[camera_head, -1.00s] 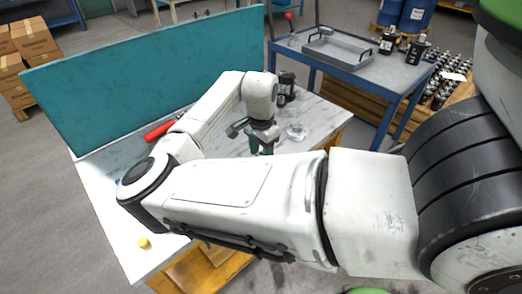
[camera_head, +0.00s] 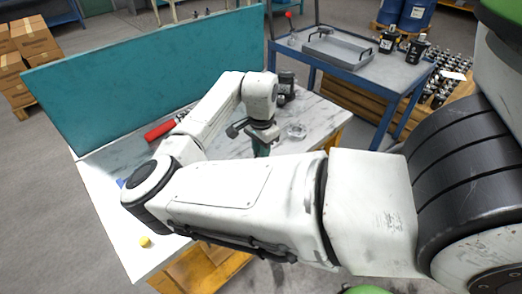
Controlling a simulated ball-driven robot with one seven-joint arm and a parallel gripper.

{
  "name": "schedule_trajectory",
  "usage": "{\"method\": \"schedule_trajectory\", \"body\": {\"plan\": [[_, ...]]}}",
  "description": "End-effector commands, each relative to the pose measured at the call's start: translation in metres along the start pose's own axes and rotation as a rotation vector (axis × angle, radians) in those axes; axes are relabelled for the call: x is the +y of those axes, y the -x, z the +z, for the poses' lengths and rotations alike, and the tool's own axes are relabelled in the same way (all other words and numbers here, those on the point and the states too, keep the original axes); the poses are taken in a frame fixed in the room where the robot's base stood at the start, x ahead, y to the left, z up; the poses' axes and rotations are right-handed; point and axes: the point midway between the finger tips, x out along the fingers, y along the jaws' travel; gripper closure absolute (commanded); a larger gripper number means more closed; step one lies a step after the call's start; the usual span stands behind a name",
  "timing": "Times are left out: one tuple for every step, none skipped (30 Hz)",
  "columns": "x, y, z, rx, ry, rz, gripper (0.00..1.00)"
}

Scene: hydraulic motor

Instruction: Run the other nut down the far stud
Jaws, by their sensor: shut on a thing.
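My gripper (camera_head: 262,149) points down over the workbench, at the end of my white arm. A dark green part shows just under it, and my forearm hides what lies below. I cannot make out the nut or the far stud; the fingertips are too small and partly covered to see what they hold. A black motor-like part (camera_head: 287,82) stands on the bench behind my wrist. A clear round dish (camera_head: 297,131) lies on the bench right of my gripper.
The white bench top (camera_head: 110,220) carries a red tool (camera_head: 159,130) and a small yellow piece (camera_head: 145,241). A teal panel (camera_head: 150,75) closes its back edge. A blue cart (camera_head: 395,78) with a grey tray (camera_head: 338,50) stands behind right.

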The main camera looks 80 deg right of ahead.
Motion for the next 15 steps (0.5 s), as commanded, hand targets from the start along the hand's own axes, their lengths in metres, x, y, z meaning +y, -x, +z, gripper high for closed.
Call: {"method": "schedule_trajectory", "body": {"plan": [[0.0000,0.0001,0.0000,0.000,0.000,0.000,0.88],[0.0000,0.0001,0.0000,0.000,0.000,0.000,0.91],[0.0000,0.0001,0.0000,0.000,0.000,0.000,0.95],[0.0000,0.0001,0.0000,0.000,0.000,0.000,0.98],[0.0000,0.0001,0.0000,0.000,0.000,0.000,1.00],[0.0000,0.0001,0.0000,0.000,0.000,0.000,1.00],[0.0000,0.0003,0.0000,0.000,0.000,0.000,1.00],[0.0000,0.0004,0.0000,0.000,0.000,0.000,1.00],[0.0000,0.0010,-0.0001,0.000,0.000,0.000,1.00],[-0.0001,0.0017,0.0000,0.000,0.000,0.000,1.00],[0.0000,0.0026,-0.0001,0.000,0.000,0.000,1.00],[0.0000,0.0042,-0.0001,0.000,0.000,0.000,1.00],[0.0000,0.0057,-0.0001,0.000,0.000,0.000,1.00],[0.0000,0.0073,-0.0001,0.001,0.000,0.000,1.00],[0.0000,0.0096,-0.0002,0.001,0.000,0.000,1.00]]}}
